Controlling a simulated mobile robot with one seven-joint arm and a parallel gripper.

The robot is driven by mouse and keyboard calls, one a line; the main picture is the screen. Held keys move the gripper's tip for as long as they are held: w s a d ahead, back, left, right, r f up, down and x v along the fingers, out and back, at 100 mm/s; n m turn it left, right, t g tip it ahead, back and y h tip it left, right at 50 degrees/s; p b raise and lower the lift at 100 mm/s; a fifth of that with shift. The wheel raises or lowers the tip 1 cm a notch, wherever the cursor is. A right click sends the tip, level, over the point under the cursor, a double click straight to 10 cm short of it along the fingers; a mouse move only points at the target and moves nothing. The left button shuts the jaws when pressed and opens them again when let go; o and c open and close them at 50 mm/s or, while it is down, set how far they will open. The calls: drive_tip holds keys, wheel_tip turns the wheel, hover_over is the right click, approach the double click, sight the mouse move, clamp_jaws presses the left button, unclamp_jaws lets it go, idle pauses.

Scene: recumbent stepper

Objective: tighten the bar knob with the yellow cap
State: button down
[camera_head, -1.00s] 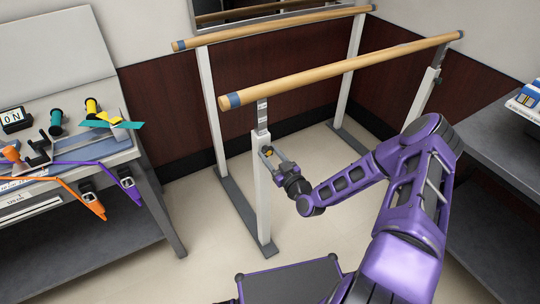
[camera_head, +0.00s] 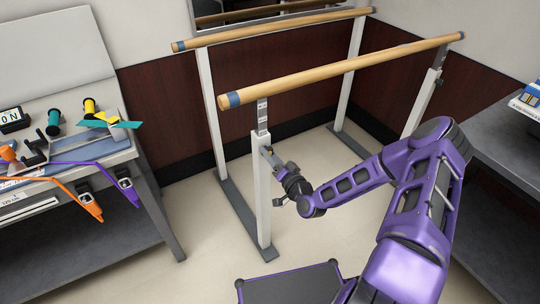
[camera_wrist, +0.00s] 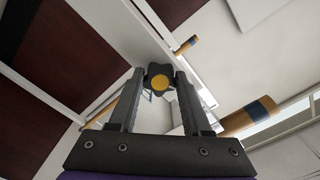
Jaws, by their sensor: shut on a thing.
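The bar knob (camera_wrist: 159,81) is dark and lobed, with a round yellow cap facing the wrist camera. It sits on the white front post (camera_head: 262,195) of the parallel bars. My gripper (camera_wrist: 160,88) is shut on the knob, with one finger on each side of it. In the head view my gripper (camera_head: 274,158) reaches the post from the right, just below the grey height tube (camera_head: 262,115). In that view the knob is mostly hidden by the gripper.
The near wooden bar (camera_head: 340,70) runs above my gripper, and the far bar (camera_head: 280,28) lies behind it. A table (camera_head: 105,150) with straps and handles stands at the left. A grey table (camera_head: 505,130) stands at the right. Open floor lies around the post's foot.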

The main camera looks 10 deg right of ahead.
drive_tip(key=m, duration=0.4)
drive_tip(key=shift+m, duration=0.4)
idle(0.4)
drive_tip(key=shift+c, duration=1.7)
unclamp_jaws()
drive_tip(key=v, duration=1.7)
drive_tip(key=shift+s+p, duration=0.2)
drive_tip(key=shift+p, duration=0.2)
